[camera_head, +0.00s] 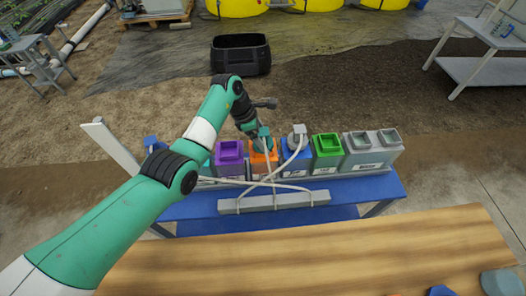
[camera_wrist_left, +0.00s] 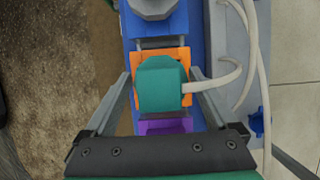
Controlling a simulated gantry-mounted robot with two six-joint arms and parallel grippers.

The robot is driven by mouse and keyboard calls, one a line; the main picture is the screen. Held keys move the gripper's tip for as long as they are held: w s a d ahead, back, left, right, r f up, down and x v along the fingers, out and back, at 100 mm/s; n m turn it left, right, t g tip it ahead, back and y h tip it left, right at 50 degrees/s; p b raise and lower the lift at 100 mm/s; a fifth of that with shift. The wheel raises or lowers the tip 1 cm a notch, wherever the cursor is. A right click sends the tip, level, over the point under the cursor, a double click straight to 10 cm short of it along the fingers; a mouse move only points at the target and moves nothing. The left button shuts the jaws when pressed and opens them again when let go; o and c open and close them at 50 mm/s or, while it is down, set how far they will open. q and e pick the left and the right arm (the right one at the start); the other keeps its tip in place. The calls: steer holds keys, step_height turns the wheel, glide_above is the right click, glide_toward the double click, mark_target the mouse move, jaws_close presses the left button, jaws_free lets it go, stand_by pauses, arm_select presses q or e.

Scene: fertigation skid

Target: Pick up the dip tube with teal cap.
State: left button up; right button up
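The dip tube's teal cap (camera_head: 264,132) sits at the orange container (camera_head: 271,165) in the row on the blue bench. In the left wrist view the teal cap (camera_wrist_left: 162,88) is seen from above, over the orange container (camera_wrist_left: 185,55), with a pale hose leaving its right side. The tube below the cap is hidden. My left gripper (camera_head: 254,128) is just above the cap. In the wrist view its fingers (camera_wrist_left: 160,76) are apart, one on each side of the cap, with visible gaps. My right gripper is not in view.
A purple container (camera_head: 229,158) stands left of the orange one. A blue container (camera_head: 296,166) with a grey cap (camera_head: 298,134) stands right of it, then a green one (camera_head: 327,150). Pale hoses cross in front to a grey rail (camera_head: 275,201). A wooden tabletop (camera_head: 330,250) lies nearer.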

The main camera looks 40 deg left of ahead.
arm_select(q)
jaws_close()
